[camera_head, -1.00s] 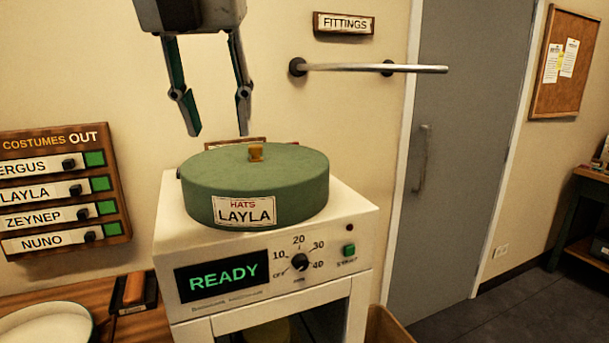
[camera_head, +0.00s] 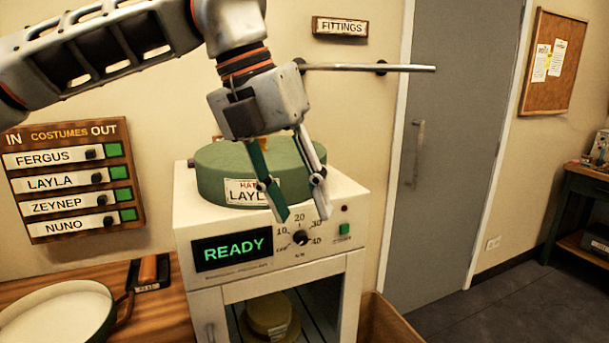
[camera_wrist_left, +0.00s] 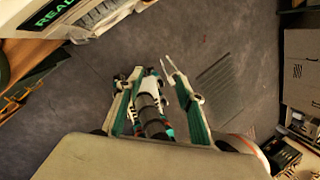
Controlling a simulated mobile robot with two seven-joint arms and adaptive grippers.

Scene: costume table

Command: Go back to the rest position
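My left gripper (camera_head: 303,214) hangs in front of the steamer cabinet (camera_head: 185,215), fingers apart and pointing down. Nothing shows between its fingertips. In the head view it covers part of the green round hat box (camera_head: 215,180), labelled LAYLA, which sits on top of the cabinet. In the left wrist view the gripper (camera_wrist_left: 153,75) points toward the grey floor. Parts of my own body show between and beyond its fingers there. I cannot make out my right gripper in either view.
The cabinet's display (camera_head: 232,248) reads READY. An olive round object (camera_head: 269,314) is inside the cabinet. A metal rail (camera_head: 400,68) is on the wall. A costumes board (camera_head: 70,180) hangs at left above a pan (camera_head: 60,315). Floor (camera_head: 470,300) at right is clear.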

